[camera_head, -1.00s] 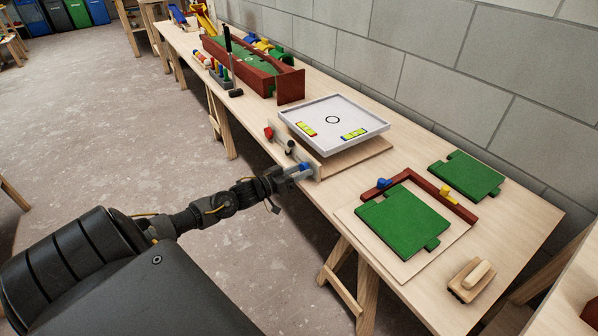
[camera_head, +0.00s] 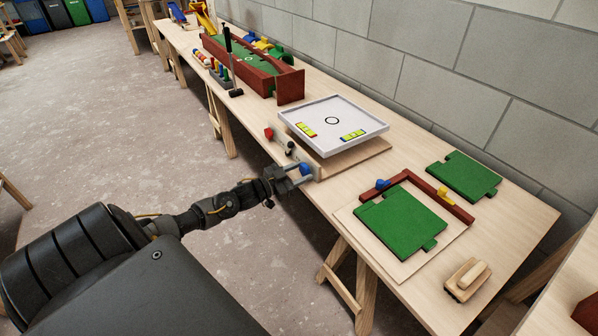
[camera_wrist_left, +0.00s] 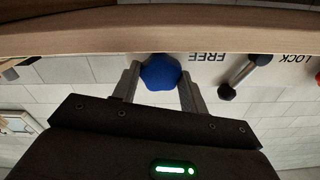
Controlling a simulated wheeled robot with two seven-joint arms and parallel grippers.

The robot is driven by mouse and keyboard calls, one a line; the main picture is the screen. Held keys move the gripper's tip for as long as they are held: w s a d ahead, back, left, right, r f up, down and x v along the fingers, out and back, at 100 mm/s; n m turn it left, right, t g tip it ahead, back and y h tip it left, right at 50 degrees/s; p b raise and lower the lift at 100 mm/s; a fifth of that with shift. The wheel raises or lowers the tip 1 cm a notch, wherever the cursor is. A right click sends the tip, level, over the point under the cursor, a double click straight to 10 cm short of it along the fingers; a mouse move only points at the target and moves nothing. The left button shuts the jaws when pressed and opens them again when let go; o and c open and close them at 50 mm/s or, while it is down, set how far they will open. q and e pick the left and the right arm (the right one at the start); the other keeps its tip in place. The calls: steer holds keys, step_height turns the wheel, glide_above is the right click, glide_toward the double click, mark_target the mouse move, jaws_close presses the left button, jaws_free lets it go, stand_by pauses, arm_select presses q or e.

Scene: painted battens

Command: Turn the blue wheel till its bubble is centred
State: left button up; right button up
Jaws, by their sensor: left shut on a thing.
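The blue wheel (camera_head: 305,169) sits on the front board of the tilting-table stand, at the bench's front edge. My left gripper (camera_head: 302,174) is shut on it, one finger on each side. In the left wrist view the blue wheel (camera_wrist_left: 161,72) shows between the two fingers (camera_wrist_left: 158,82). The white tray table (camera_head: 350,107) with a black ring carries two yellow-green vials, the left vial (camera_head: 306,129) and the right vial (camera_head: 353,135). Their bubbles are too small to place surely. My right gripper is not in view.
A red wheel (camera_head: 268,133) is on the same board, left of the blue one. A lever (camera_wrist_left: 243,75) stands between FREE and LOCK lettering. Green panels (camera_head: 402,222) lie to the right; a long red box (camera_head: 252,72) stands farther back.

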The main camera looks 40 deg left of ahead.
arm_select(q)
steer(key=shift+m, duration=0.5)
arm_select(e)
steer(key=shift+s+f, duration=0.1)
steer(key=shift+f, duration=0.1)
arm_select(q)
steer(key=o, duration=1)
steer(key=shift+s, duration=0.1)
steer(key=shift+s+a, duration=0.1)
steer(key=shift+s, duration=0.2)
steer(key=v, duration=1)
steer(key=shift+p, duration=0.45)
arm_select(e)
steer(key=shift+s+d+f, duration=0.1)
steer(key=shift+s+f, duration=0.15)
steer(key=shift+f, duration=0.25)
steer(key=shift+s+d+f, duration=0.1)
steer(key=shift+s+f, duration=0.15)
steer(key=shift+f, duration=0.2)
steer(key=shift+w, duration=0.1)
